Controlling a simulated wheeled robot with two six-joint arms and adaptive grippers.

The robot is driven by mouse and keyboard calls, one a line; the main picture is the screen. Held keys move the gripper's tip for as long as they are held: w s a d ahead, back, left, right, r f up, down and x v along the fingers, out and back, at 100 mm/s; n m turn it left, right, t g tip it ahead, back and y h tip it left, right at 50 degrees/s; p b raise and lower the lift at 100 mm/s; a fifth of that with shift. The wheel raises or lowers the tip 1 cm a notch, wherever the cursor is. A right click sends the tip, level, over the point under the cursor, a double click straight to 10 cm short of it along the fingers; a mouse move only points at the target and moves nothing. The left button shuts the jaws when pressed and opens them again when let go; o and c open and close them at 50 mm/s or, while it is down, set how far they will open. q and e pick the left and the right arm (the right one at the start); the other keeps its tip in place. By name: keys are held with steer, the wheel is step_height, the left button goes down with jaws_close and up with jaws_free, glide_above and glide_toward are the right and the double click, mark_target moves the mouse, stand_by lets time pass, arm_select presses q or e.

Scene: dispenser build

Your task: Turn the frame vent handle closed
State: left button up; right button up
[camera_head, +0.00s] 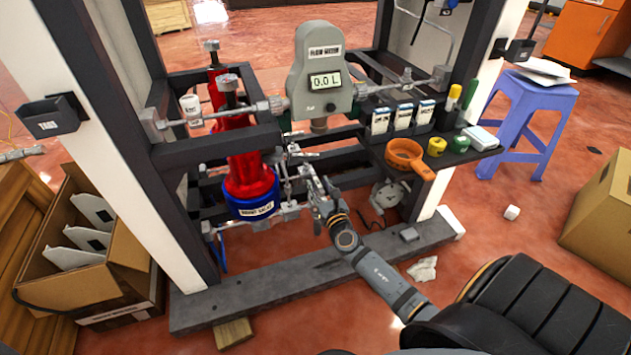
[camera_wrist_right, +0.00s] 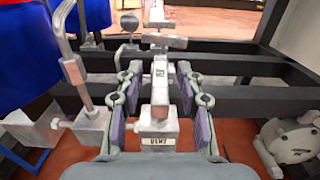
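The vent valve (camera_wrist_right: 158,137) carries a small label that seems to read VENT, in the right wrist view. Its grey handle (camera_wrist_right: 160,88) stands up from the valve body, between my right fingers. My right gripper (camera_wrist_right: 160,100) is open, with one padded finger on each side of the handle and a visible gap to both. In the head view my right gripper (camera_head: 312,183) is at the pipework inside the frame, right of the red cylinder (camera_head: 250,175). The handle is small there and partly hidden among the fittings. My left gripper is not clearly seen.
A grey flow meter (camera_head: 322,75) reading 0.0 L sits above the pipework. Another bent lever (camera_wrist_right: 72,70) stands left of my right fingers. Dark frame bars (camera_wrist_right: 215,100) cross behind them.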

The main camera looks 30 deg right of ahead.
mark_target(316, 178)
steer(key=shift+x, duration=1.7)
jaws_close()
